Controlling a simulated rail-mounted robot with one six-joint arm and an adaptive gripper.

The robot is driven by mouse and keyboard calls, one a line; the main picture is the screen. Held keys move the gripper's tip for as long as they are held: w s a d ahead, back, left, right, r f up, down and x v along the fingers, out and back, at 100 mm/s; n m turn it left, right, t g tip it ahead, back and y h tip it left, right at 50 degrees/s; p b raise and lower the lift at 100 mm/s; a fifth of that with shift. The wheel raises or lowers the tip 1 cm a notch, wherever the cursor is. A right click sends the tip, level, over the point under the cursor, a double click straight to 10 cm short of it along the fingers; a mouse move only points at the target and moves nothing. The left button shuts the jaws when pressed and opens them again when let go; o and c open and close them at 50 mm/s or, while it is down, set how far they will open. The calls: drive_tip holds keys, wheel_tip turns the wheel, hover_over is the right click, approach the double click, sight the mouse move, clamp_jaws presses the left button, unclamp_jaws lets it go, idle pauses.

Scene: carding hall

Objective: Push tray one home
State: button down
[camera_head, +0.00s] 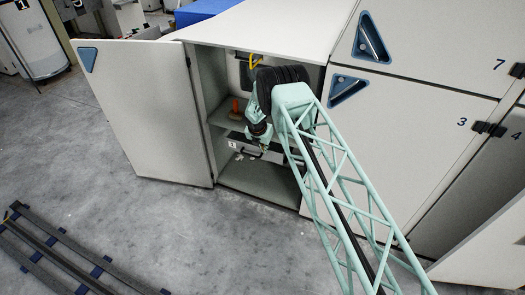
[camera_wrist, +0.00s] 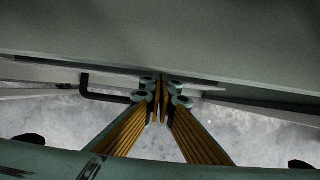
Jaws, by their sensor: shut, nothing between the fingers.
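Tray one (camera_head: 236,152) is a pale-fronted tray with a "1" label and a dark bar handle, inside the open cabinet below a shelf. My arm hides its right part. My gripper (camera_head: 263,148) is in front of the tray in the head view. In the wrist view my gripper (camera_wrist: 161,97) is shut and empty, its fingertips at a pale edge. A black bar handle (camera_wrist: 88,91) shows left of the fingertips. I cannot tell whether the fingertips touch the tray, or how far it stands out.
The cabinet door (camera_head: 150,110) stands open on the left. An orange object (camera_head: 236,112) stands on the shelf (camera_head: 222,117) above the tray. Closed doors (camera_head: 385,125) flank the opening on the right. A dark rail (camera_head: 65,258) lies on the floor; the floor before the cabinet is clear.

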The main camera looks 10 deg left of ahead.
drive_tip(key=shift+s, duration=0.15)
drive_tip(key=s+a+r+p, duration=0.1)
drive_tip(key=s+r+p, duration=0.1)
drive_tip(key=s+r, duration=0.5)
drive_tip(key=shift+s+a+r, duration=0.15)
drive_tip(key=shift+a+r, duration=0.15)
drive_tip(key=shift+r, duration=0.8)
drive_tip(key=c, duration=3.4)
unclamp_jaws()
